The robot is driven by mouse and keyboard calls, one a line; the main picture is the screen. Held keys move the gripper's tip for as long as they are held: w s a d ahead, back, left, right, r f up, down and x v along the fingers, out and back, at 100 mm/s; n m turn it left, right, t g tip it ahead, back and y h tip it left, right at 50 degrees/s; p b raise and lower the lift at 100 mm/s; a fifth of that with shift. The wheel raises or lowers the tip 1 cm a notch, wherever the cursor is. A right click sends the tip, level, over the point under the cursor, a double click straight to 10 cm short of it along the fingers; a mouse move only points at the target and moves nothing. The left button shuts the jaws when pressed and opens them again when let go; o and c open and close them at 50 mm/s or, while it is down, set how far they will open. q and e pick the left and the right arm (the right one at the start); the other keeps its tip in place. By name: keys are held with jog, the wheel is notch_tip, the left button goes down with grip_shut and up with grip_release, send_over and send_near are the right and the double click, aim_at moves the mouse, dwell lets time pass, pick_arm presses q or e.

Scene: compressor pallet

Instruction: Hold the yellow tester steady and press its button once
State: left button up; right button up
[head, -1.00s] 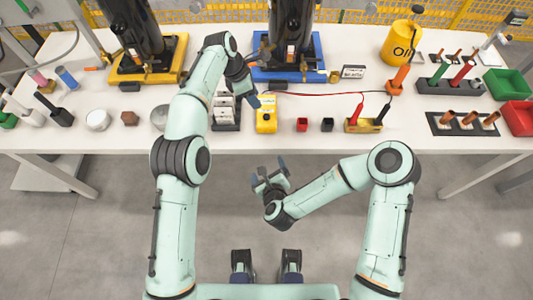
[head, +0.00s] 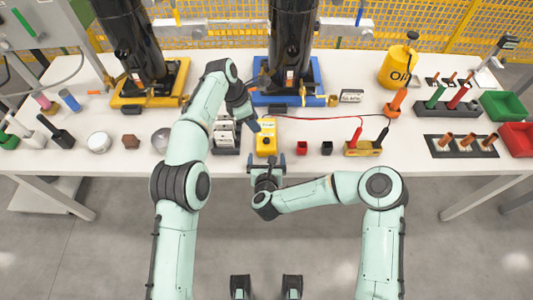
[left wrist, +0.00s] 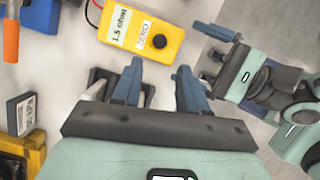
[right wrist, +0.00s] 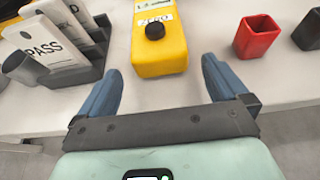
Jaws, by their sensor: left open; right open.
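The yellow tester (head: 265,138) lies on the white table near its front edge. In the left wrist view the tester (left wrist: 130,35) shows a "1.5 ohm" display, a "ZERO" label and a round black button (left wrist: 159,41). My left gripper (head: 253,122) is open beside the tester's left side, touching or apart I cannot tell; its fingers (left wrist: 155,75) show empty in its wrist view. My right gripper (head: 267,160) is open and empty just in front of the tester; its fingers (right wrist: 165,80) point toward the tester's button end (right wrist: 160,45).
A rack of PASS tags (right wrist: 50,45) stands left of the tester. A red cup (head: 302,148) and a black cup (head: 327,148) stand to its right. Red and black leads run to a yellow-black block (head: 363,148). The table's front edge lies near my right gripper.

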aim_at(266, 153)
jog(key=shift+x, duration=1.85)
jog(key=c, duration=1.2)
pick_arm(q)
grip_shut()
